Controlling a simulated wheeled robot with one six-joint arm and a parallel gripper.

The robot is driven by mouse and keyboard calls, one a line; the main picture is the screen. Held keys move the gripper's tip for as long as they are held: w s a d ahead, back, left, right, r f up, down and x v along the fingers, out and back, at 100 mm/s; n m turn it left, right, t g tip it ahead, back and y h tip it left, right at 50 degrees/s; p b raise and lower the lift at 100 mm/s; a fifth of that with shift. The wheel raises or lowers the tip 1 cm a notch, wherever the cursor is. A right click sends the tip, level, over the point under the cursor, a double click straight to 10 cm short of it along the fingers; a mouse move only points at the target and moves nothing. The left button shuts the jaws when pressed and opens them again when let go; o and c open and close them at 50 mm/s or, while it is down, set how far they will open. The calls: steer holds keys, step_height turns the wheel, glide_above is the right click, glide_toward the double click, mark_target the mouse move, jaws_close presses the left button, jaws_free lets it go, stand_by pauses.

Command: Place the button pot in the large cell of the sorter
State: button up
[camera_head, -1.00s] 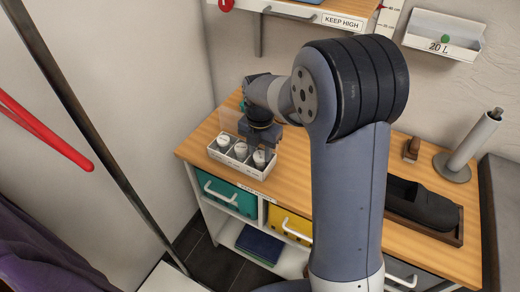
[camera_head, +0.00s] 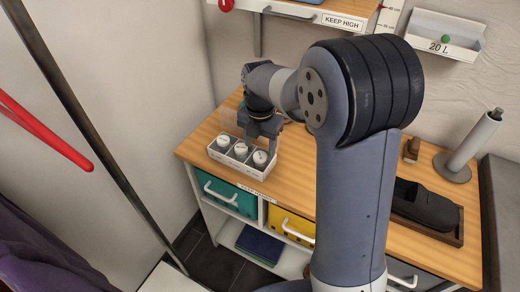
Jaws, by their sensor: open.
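The sorter is a white tray (camera_head: 229,163) with cells in a row, near the left front edge of the wooden counter. It holds a left pot (camera_head: 223,142), a middle pot (camera_head: 240,149) and a right pot (camera_head: 260,158), all upright with pale lids. The right pot has a darker grey side. Which one is the button pot cannot be read. My gripper (camera_head: 262,144) points down just above the right pot, open, with nothing seen between its fingers. The fingers partly hide the back of the tray.
A black object in a wooden tray (camera_head: 459,240) and a paper-roll stand (camera_head: 462,160) are on the counter's right. A shelf (camera_head: 300,12) overhangs the back. Teal (camera_head: 225,193) and yellow (camera_head: 290,227) drawers are below.

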mark_target(260, 156)
step_height(260, 156, up, 9)
steer(key=shift+c, duration=0.4)
stand_by(0.9)
